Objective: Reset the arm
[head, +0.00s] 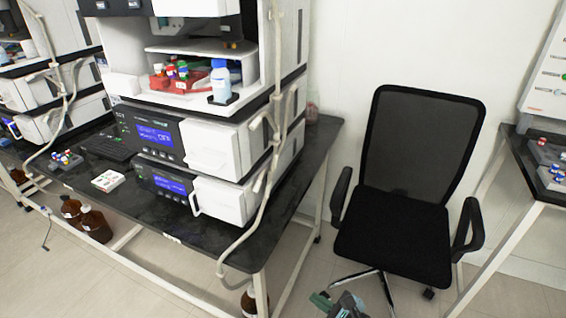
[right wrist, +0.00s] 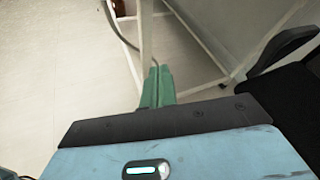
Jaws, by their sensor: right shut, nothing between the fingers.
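My right gripper (head: 322,300) shows at the bottom of the head view, low in front of the black chair and beside the table's front right leg. Its green fingers also show in the right wrist view (right wrist: 157,88), side by side and closed with nothing between them. They point toward the floor and the white table frame and touch nothing that I can see. My left gripper is in neither view.
A black office chair (head: 395,225) stands right of the dark lab table (head: 235,238), which carries stacked instruments (head: 150,135). A hose (head: 262,215) hangs at the table's corner. Brown bottles (head: 95,224) stand underneath. Another bench (head: 545,185) is at the right.

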